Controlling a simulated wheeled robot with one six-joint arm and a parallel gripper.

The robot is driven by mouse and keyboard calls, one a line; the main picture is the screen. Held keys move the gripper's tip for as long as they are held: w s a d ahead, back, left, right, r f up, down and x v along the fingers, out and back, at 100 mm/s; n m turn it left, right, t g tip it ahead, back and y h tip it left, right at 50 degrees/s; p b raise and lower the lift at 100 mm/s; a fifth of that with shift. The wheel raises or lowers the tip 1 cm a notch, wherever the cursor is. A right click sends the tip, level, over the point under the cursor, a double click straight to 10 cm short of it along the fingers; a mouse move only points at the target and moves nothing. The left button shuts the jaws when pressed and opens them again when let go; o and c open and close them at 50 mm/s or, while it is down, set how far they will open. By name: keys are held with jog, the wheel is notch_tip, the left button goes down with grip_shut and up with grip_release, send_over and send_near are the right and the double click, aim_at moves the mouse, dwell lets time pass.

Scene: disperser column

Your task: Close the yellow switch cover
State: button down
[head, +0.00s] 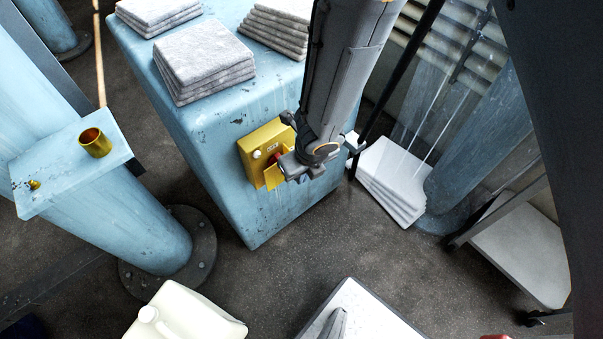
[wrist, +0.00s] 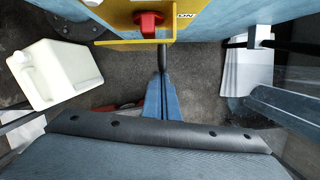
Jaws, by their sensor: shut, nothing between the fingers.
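The yellow switch box (head: 258,146) is mounted on the side of the light blue column. Its red switch (wrist: 148,21) is exposed in the wrist view. The yellow cover (head: 273,178) stands open, sticking out below the red switch; in the wrist view it shows as a yellow strip (wrist: 125,43). My gripper (head: 287,167) is in front of the box and partly hides it. In the wrist view my gripper (wrist: 164,52) is shut and empty, its tips at the cover's outer edge. I cannot tell whether they touch it.
Stacked grey pads (head: 200,62) lie on the column's top. A blue pillar with a plate and brass cup (head: 95,143) stands left. A cream jug (head: 185,314) is at the front, and white slabs (head: 390,180) lie on the floor to the right.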

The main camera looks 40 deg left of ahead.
jog(key=s+d+r+p, duration=0.2)
jog(key=d+r, duration=0.4)
jog(key=r, duration=0.4)
jog(key=shift+p, duration=0.75)
jog(key=shift+s+f, duration=0.1)
